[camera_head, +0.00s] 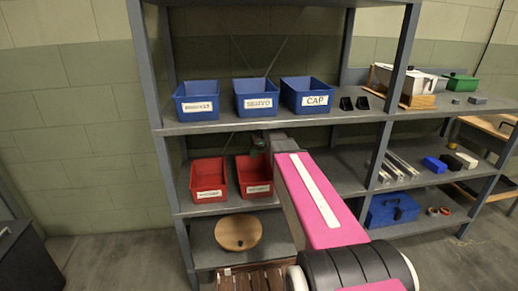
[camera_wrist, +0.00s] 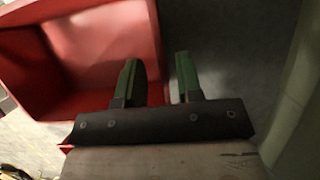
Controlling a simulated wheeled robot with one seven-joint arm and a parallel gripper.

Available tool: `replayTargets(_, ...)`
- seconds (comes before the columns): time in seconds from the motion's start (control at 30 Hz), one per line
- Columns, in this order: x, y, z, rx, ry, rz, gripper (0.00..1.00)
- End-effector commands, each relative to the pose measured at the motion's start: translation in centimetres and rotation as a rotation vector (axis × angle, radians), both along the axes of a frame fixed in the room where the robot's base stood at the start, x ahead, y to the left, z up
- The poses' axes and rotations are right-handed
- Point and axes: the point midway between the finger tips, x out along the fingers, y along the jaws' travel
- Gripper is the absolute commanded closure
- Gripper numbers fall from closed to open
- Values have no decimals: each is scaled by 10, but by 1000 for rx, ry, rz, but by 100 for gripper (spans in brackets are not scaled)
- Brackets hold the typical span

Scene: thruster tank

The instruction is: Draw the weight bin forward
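Two red bins with white labels stand side by side on the middle shelf: a left red bin (camera_head: 209,174) and a right red bin (camera_head: 254,174). The label print is too small to read surely, so I cannot tell which is the weight bin. My gripper (camera_head: 260,145) is above the back of the right red bin, partly hidden by my arm. In the wrist view my gripper (camera_wrist: 160,70) is open, with two green fingers apart. A red bin (camera_wrist: 90,50) fills the left; its side wall runs between the fingers, one inside and one outside. Contact cannot be told.
Blue bins marked SERVO (camera_head: 256,97) and CAP (camera_head: 308,94), plus another blue bin (camera_head: 197,100), stand on the shelf above. A round wooden lid (camera_head: 238,232) lies on the lower shelf. A grey shelf post (camera_head: 174,185) is left of the red bins.

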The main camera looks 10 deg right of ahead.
Motion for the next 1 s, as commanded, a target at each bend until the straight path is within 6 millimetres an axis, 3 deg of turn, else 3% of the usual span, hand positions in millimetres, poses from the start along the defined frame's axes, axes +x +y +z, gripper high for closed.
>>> replayTargets(0.23, -1, 7, -19, 0, 0, 0, 67)
replayTargets(0.57, -1, 8, -21, 0, -1, 0, 67)
replayTargets(0.7, -1, 8, -21, 0, -1, 0, 100)
replayTargets(1.0, -2, 8, -21, 0, 0, 0, 100)
